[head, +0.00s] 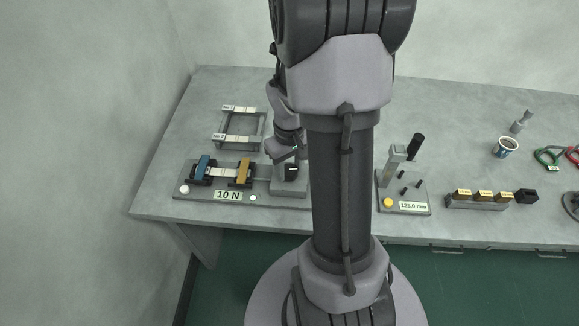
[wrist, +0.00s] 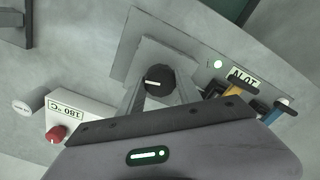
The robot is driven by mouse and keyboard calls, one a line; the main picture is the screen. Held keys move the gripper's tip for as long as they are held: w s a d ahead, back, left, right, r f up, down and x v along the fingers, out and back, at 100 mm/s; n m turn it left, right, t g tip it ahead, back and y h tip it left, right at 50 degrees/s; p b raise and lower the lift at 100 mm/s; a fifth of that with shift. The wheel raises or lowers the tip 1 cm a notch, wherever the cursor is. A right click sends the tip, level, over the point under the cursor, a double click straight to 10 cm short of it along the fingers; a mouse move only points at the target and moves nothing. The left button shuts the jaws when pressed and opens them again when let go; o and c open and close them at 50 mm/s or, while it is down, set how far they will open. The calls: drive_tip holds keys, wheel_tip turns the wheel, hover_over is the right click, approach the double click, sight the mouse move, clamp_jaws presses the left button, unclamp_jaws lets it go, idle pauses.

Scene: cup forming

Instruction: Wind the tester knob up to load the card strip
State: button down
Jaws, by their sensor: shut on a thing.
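The tester (head: 215,197) stands at the left of the bench, with a blue clamp (head: 203,166) and a yellow clamp (head: 244,170). A pale card strip (head: 222,170) spans between the clamps. The display (head: 228,196) reads 10 N. The tester's black knob (head: 292,173) is at its right end, on a grey block. In the wrist view, the knob (wrist: 154,80) shows a white pointer line on its top. My gripper (wrist: 160,88) is shut on the knob, one finger on each side. In the head view, my gripper (head: 289,158) is partly hidden at the knob.
A rack (head: 240,128) with labelled strips stands behind the tester. In the wrist view, a box reading 180 °C (wrist: 75,108) with a red knob (wrist: 56,133) is close by. A 125.0 mm gauge (head: 408,207) and a cup (head: 505,147) are to the right. My arm hides mid-bench.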

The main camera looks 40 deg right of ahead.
sight(290, 169)
drive_tip(key=shift+m+b, duration=0.35)
drive_tip(key=shift+m, duration=2.25)
drive_tip(key=c, duration=0.8)
unclamp_jaws()
wheel_tip(290, 169, up, 17)
drive_tip(key=p, duration=0.7)
drive_tip(key=shift+r, duration=0.2)
